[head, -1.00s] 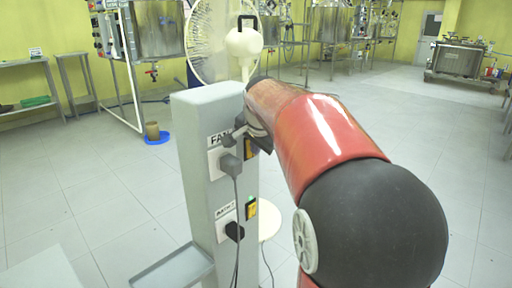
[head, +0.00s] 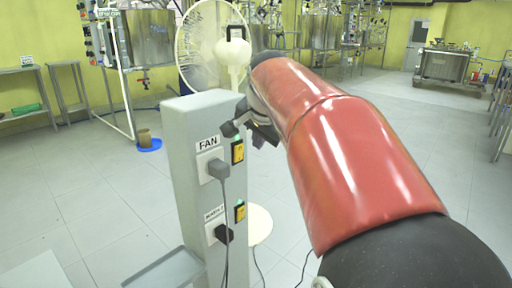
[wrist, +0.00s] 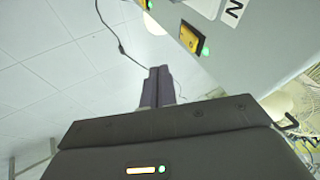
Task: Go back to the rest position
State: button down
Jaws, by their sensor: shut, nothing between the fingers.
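My gripper (wrist: 158,86) is shut and empty in the wrist view, its two dark fingers together. In the head view my gripper (head: 230,129) is partly hidden by my arm, close to the right side of the grey post. The grey post (head: 180,150) carries a socket labelled FAN (head: 208,166) with a grey plug in it, and a lower socket (head: 215,228) with a black plug. A yellow switch with a green light (head: 237,151) sits on the post's side beside the FAN socket. It also shows in the wrist view (wrist: 189,37).
A white fan (head: 212,48) stands behind the post. Steel reactors (head: 140,38) line the back wall, with a blue dish (head: 149,145) on the floor at left. Cables hang from the post. Open tiled floor (head: 400,135) lies to the right.

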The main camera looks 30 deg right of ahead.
jog(key=shift+s+a+r, duration=0.1)
jog(key=shift+s+r, duration=0.2)
jog(key=shift+r, duration=0.1)
jog(key=s+a+f+n+y, duration=0.1)
jog(key=s+a+f+n, duration=0.5)
jog(key=s+f, duration=0.3)
jog(key=s+a+f+n+g+y, duration=0.1)
jog(key=s+a+f+n, duration=0.5)
jog(key=s+f, duration=0.3)
jog(key=s+a, duration=0.1)
jog(key=s, duration=0.1)
jog(key=shift+s+a+f+n, duration=0.15)
jog(key=shift+s+a+n, duration=0.25)
